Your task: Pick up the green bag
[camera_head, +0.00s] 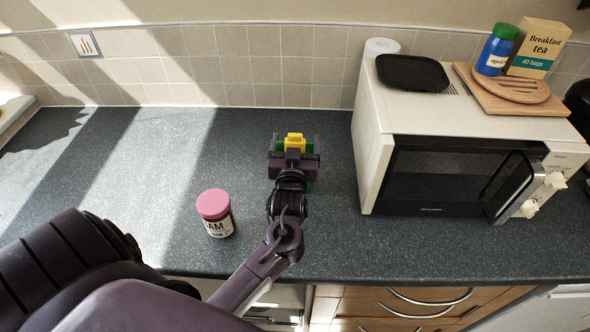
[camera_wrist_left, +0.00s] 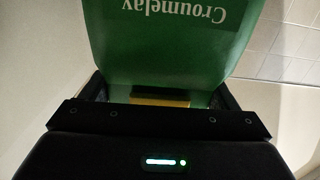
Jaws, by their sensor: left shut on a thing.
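The green bag shows large in the left wrist view (camera_wrist_left: 165,50), with pale lettering upside down on its face. In the head view it is mostly hidden behind my left gripper (camera_head: 294,150); only green edges show. The left gripper is shut on the bag, with its jaws at the bag's two sides. A yellow part (camera_head: 294,141) shows between the jaws, and also in the wrist view (camera_wrist_left: 160,98). I cannot tell whether the bag touches the counter. My right gripper is not in view.
A jar with a pink lid (camera_head: 214,213) stands on the dark counter (camera_head: 130,160), left of my left forearm. A microwave (camera_head: 450,165) stands to the right, with a black tray (camera_head: 412,72), a board, a blue jar and a tea box on top. The left counter is clear.

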